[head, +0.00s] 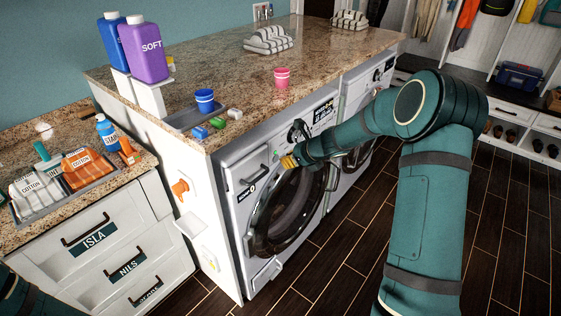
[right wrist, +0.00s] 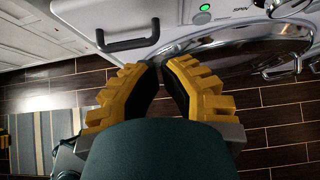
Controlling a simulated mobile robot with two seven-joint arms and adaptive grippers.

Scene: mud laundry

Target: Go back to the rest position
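My right arm reaches in from the lower right of the head view. Its yellow right gripper (head: 289,161) is in front of the upper front of the near washing machine (head: 246,199), beside its round door. In the right wrist view the two yellow fingers of this gripper (right wrist: 159,68) meet at their tips, with nothing seen between them. The washer's grey drawer handle (right wrist: 128,43) and a lit green button (right wrist: 205,8) are ahead of the fingers. Only a bit of my left arm shows at the lower left corner of the head view; its gripper is out of view.
A lower counter with labelled drawers (head: 103,250) stands left. The dark plank floor (head: 345,260) is clear right of the washers.

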